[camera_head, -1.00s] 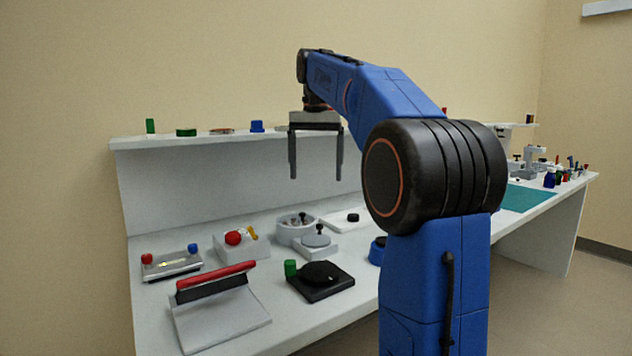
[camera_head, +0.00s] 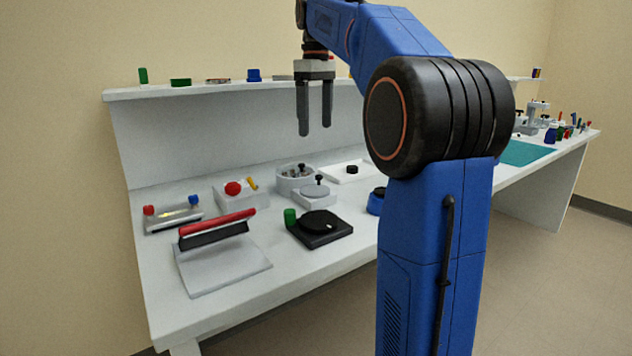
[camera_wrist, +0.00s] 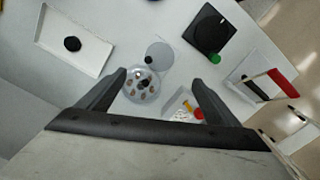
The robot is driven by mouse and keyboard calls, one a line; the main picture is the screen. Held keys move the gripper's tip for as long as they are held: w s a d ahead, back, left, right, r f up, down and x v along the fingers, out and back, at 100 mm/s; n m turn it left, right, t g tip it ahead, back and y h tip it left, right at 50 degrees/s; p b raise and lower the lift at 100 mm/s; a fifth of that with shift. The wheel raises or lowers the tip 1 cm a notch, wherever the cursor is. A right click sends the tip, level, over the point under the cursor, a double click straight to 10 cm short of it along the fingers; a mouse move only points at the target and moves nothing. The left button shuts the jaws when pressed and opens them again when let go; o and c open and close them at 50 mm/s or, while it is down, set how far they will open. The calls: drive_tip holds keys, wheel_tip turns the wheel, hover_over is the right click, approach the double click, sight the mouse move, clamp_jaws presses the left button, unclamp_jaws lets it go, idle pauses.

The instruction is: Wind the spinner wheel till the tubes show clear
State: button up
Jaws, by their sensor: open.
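The spinner appears to be the round grey bowl (camera_head: 282,184) at the back middle of the bench. In the wrist view this bowl (camera_wrist: 141,85) shows a ring of several small tubes around a dark centre knob (camera_wrist: 145,85). I cannot tell whether the tubes are clear or cloudy. Beside it a grey disc (camera_head: 314,190) with a black knob sits on a pale base; the disc (camera_wrist: 159,54) also shows in the wrist view. My gripper (camera_head: 315,129) is open and empty, pointing down, well above the bench. In the wrist view the bowl lies between the fingers, nearer the left one.
A black plate with a turntable (camera_head: 320,228) and green knob (camera_head: 290,215) is in front. A red-handled sealer (camera_head: 217,223), a red-knob box (camera_head: 233,189) and a rack with red and blue caps (camera_head: 172,217) stand left. A white tray (camera_head: 340,178) is at the back right.

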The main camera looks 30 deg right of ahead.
sight(316, 189)
wheel_tip(316, 189, down, 17)
drive_tip(key=shift+f, duration=0.1)
idle(0.5)
drive_tip(key=shift+c, duration=0.3)
drive_tip(key=c, duration=1)
